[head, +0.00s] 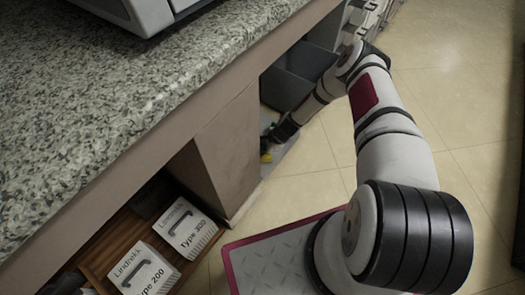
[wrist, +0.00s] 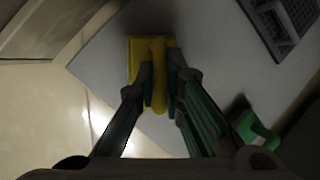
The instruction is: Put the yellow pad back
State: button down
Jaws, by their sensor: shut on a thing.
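The yellow pad (wrist: 136,52) shows in the wrist view, a square base with a raised yellow grip along its middle. My gripper (wrist: 161,88) has its two fingers closed on either side of this grip. The pad is over a pale grey board (wrist: 98,62); I cannot tell whether it touches it. In the head view only a small yellow bit of the pad (head: 265,157) shows, under my gripper (head: 268,145), low beside the counter's open bay. The rest of the pad is hidden there.
A green-handled thing (wrist: 256,130) lies right of my gripper, and a dark grey gridded item (wrist: 284,24) is at upper right. A grey bin (head: 300,72) sits in the bay. Boxes (head: 186,228) fill a wooden tray under the granite counter (head: 120,90). Tiled floor (head: 465,110) is clear.

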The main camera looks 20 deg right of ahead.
jog(key=shift+f, duration=0.1)
jog(key=c, duration=1.7)
grip_release()
jog(key=p+v, duration=0.5)
jog(key=v, duration=0.7)
jog(key=shift+d, duration=0.1)
